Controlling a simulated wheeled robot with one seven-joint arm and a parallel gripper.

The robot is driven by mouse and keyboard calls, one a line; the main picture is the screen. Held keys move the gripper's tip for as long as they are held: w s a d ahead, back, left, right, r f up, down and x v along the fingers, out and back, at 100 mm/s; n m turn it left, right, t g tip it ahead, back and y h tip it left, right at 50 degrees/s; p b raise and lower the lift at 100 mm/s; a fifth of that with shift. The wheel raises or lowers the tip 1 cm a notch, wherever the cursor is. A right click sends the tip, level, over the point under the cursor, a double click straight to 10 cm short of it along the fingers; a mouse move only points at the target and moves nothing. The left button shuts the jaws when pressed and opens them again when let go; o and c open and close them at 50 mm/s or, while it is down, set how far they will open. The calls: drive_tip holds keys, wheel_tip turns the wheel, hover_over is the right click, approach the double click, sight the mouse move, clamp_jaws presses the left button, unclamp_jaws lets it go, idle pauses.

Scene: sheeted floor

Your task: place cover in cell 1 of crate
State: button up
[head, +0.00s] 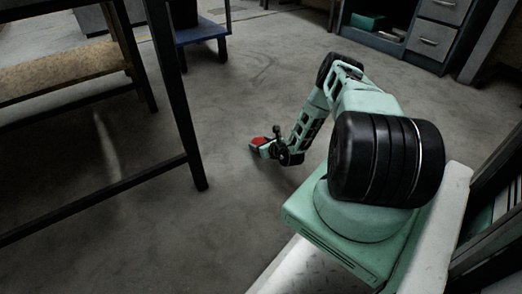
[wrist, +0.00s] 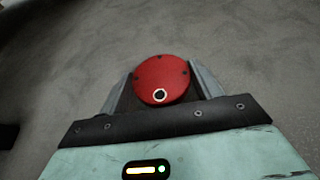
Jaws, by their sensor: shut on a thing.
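A round red cover (wrist: 163,74) with small dark holes near its rim is held between the two grey fingers of my gripper (wrist: 161,88) in the wrist view. My gripper is shut on it, and bare floor lies beyond it. In the head view my gripper (head: 257,144) is at the end of my outstretched arm above the floor, with the red cover (head: 260,141) small at its tip. I see no crate in either view.
A dark metal frame table (head: 192,170) with a wooden lower shelf (head: 62,72) stands at the left. A blue low platform (head: 200,32) is at the back. A drawer cabinet (head: 432,40) stands at the back right. The floor (head: 240,85) between them is clear.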

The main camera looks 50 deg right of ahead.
drive_tip(key=shift+f+b, duration=0.4)
drive_tip(key=shift+f, duration=0.75)
drive_tip(key=o, duration=1.1)
drive_tip(key=shift+o, duration=0.2)
drive_tip(key=shift+r, duration=0.1)
